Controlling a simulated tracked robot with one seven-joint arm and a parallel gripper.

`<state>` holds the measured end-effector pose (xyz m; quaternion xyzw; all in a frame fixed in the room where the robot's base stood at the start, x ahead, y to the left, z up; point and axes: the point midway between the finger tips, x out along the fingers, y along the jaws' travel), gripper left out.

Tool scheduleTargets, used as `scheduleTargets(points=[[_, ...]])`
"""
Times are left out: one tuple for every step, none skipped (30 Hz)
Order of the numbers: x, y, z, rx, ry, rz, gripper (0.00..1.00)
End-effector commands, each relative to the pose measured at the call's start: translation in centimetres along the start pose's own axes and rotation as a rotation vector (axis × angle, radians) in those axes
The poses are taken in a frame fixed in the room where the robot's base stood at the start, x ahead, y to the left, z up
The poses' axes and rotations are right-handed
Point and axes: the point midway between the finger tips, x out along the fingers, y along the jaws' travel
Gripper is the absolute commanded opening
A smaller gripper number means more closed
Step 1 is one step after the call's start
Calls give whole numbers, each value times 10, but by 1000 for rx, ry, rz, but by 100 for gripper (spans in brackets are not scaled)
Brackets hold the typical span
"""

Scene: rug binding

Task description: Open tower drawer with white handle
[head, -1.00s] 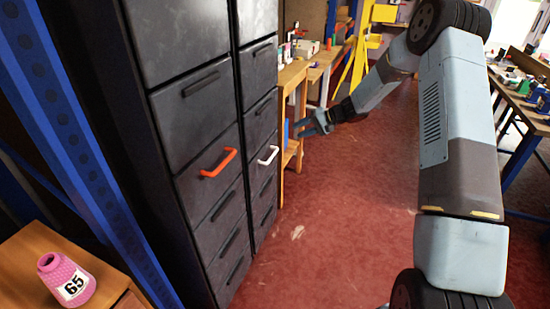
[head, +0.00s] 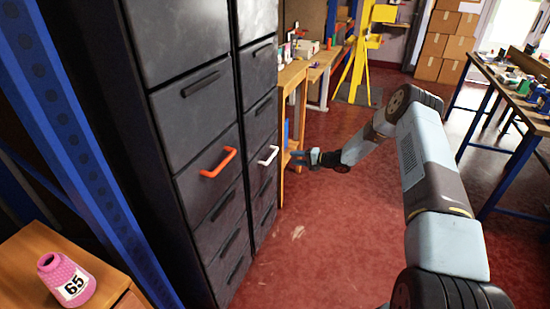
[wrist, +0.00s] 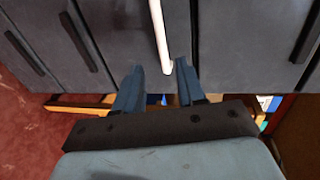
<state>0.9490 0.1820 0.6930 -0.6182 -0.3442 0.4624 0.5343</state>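The dark grey drawer tower (head: 262,120) with the white handle (head: 268,155) stands left of centre in the head view. The drawer with the white handle is shut, flush with its neighbours. In the wrist view the white handle (wrist: 160,35) runs down from the top edge and its lower end lies just beyond and between my fingertips. My gripper (head: 297,158) is to the right of the handle, pointing at the tower front. In the wrist view my gripper (wrist: 158,68) has its two blue fingers apart with nothing clearly between them. Contact with the handle cannot be told.
A second dark tower with an orange-red handle (head: 218,162) stands to the left. A blue post (head: 85,150) and a wooden cabinet with a pink cone marked 65 (head: 66,280) are nearer. A wooden bench (head: 290,85) stands behind my gripper. The red floor (head: 330,240) is open.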

Motion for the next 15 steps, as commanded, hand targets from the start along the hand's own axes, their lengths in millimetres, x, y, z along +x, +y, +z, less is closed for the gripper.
scheduleTargets(points=[[9,0,1,-1,-2,0,40],[13,0,1,-1,-2,-1,40],[20,-1,1,-1,-2,0,40],[26,0,1,-1,-3,0,40],[31,0,1,-1,-2,0,40],[38,0,1,-1,-2,1,40],[44,0,2,0,-3,1,40],[49,0,1,0,-3,1,40],[56,0,1,-1,-2,0,40],[61,-1,1,-1,-2,0,40],[67,-1,1,-1,-3,0,40],[74,0,1,-2,-3,0,40],[79,0,1,-2,-3,0,40],[84,0,2,-1,-4,0,40],[90,0,1,-1,-3,0,40]])
